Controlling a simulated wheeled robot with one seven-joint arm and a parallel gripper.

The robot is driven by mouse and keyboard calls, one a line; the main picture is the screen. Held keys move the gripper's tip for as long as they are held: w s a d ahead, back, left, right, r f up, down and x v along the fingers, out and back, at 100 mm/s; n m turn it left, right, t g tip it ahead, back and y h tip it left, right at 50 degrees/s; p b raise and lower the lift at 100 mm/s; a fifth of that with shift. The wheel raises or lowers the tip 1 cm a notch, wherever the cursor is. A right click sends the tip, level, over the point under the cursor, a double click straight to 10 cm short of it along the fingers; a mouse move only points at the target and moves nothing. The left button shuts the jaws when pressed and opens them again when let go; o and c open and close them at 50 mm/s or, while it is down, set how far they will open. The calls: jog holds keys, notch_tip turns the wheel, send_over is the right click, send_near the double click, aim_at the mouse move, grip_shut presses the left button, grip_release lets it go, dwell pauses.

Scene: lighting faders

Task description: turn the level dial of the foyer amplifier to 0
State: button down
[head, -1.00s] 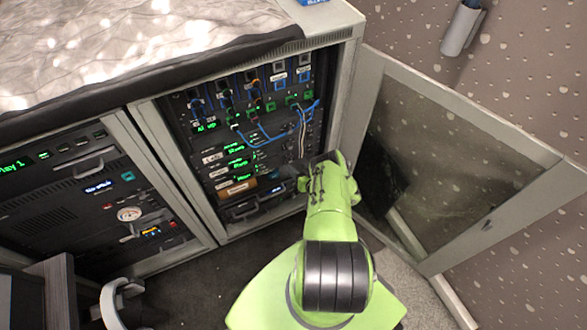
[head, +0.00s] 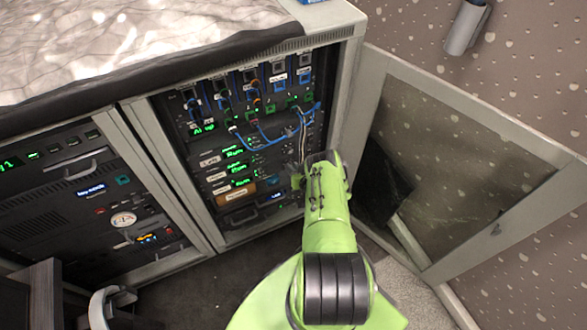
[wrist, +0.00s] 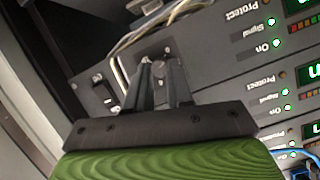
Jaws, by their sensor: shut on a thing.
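My gripper (wrist: 158,88) is at the right side of the amplifier rack, with its fingers close together on a small dial. The dial is mostly hidden between the fingertips, and its pointer and scale cannot be read. In the head view my green wrist covers the fingers and the dial. The amplifier panels (wrist: 215,75) beside the fingers carry "Protect", "Signal" and "On" lights, with the On lights green. Green name displays (head: 240,168) show on the stacked amplifiers in the head view. I cannot read which one says foyer.
Pale cables (wrist: 150,38) pass close to the fingertips. Blue cables (head: 270,140) hang above. A dark knob (wrist: 98,78) sits left of the fingers in the wrist view. The open cabinet door (head: 465,160) stands to the right of my arm.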

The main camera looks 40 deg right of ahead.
jog(key=shift+a+n+h+p, duration=0.15)
jog(key=shift+n+h+p, duration=0.65)
jog(key=shift+n+p, duration=0.25)
jog(key=c, duration=1)
grip_release()
